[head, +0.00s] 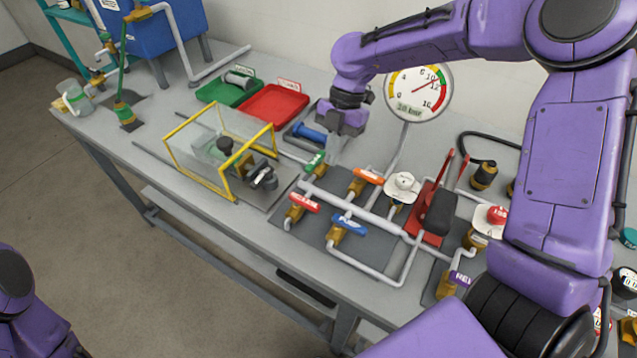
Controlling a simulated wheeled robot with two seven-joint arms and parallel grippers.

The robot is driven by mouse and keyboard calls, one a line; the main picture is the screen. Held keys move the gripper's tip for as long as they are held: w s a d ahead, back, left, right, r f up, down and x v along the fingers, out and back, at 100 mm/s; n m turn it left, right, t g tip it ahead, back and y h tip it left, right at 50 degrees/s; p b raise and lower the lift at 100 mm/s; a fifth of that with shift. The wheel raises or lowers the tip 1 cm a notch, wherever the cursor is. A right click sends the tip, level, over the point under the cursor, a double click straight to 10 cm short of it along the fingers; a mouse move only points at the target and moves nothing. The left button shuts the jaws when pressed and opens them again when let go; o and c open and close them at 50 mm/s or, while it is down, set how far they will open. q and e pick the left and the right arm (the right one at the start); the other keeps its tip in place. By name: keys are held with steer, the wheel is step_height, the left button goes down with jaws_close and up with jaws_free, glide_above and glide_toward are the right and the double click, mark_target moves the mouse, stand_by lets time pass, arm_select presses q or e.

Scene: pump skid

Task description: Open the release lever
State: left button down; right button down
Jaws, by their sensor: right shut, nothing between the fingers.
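The release lever (460,278) is a small purple handle with white letters, of which only the first few show. It sits on a brass valve at the lower right of the bench, and my right arm hides part of it. My right gripper (333,152) is shut and empty. It points down near the blue-handled tool and the green valve handle, well up and left of the release lever. Of my left arm only a purple part shows at the bottom left; its gripper is out of view.
Red (304,203), blue (350,225), orange (369,176) and green (315,161) valve handles sit on grey pipes. A red hand pump (430,226), a gauge (418,92), a yellow-framed clear guard (203,150), a red tray (272,105) and a green tray (230,90) crowd the bench.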

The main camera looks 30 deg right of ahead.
mark_target(305, 204)
steer(key=x, duration=0.5)
steer(key=shift+s+a+f+p, duration=0.1)
steer(key=shift+s+f+p, duration=0.05)
steer(key=shift+f+p, duration=0.2)
steer(key=a, duration=0.1)
steer(key=s+a, duration=0.1)
steer(key=s+a+p, duration=0.1)
steer(key=shift+a+r, duration=0.15)
steer(key=shift+a, duration=0.05)
steer(key=shift+w, duration=0.1)
steer(key=shift+a, duration=0.1)
